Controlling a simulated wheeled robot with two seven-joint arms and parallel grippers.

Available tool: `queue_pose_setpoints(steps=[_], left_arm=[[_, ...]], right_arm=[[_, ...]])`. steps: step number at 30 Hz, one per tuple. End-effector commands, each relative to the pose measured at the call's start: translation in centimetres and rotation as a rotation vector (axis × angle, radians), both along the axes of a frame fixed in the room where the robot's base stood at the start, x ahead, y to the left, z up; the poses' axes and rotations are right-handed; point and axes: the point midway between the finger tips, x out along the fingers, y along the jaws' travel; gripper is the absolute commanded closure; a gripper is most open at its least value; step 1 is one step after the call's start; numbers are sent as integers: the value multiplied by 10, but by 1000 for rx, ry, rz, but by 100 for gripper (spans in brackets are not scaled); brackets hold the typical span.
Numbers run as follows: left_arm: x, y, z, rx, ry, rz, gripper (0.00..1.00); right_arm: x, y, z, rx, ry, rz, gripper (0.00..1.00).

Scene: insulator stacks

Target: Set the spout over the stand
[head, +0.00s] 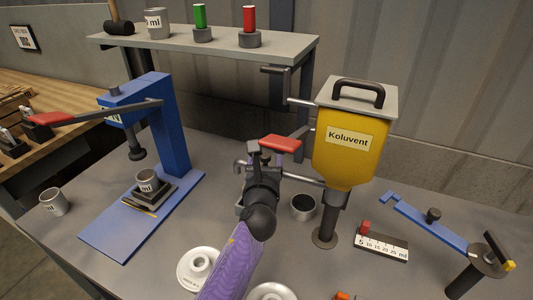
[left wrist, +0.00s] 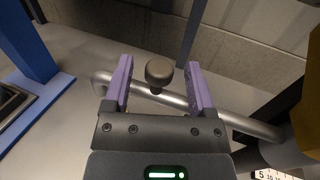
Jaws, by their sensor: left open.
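The spout, a grey metal pipe (head: 303,178), runs left from the yellow Koluvent tank (head: 340,155). In the left wrist view the pipe (left wrist: 240,121) crosses beyond my fingers and bends at its left end. A dark round knob (left wrist: 158,72) shows between the fingers, with gaps on both sides. My left gripper (head: 264,160) is open and empty near the pipe; its arm covers part of the table. I cannot tell for sure which thing is the stand; a dark block (head: 155,194) with a cup (head: 147,180) sits on the blue press base. My right gripper is not in view.
The blue press (head: 160,125) has a red-handled lever (head: 55,119). A red handle (head: 280,143) is close behind my gripper. A dark-mouthed cup (head: 303,207) stands by the tank's post. White discs (head: 199,266) lie near my arm. A blue bar fixture (head: 430,222) is at right.

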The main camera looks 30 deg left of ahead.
Motion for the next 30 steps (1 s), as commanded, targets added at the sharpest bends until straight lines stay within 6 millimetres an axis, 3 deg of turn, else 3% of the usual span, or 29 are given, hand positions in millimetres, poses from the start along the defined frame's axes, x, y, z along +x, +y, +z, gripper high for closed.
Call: queue_pose_setpoints(steps=[6,15,17,25,26,30], left_arm=[[24,11,-1,-1,0,1,28],[28,12,0,-3,0,1,28],[27,12,0,-3,0,1,39],[27,12,0,-3,0,1,96],[27,12,0,-3,0,1,100],[27,12,0,-4,1,1,100]], right_arm=[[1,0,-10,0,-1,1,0],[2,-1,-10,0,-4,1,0],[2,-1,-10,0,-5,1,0],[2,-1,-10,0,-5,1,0],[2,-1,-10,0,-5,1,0],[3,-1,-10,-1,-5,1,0]])
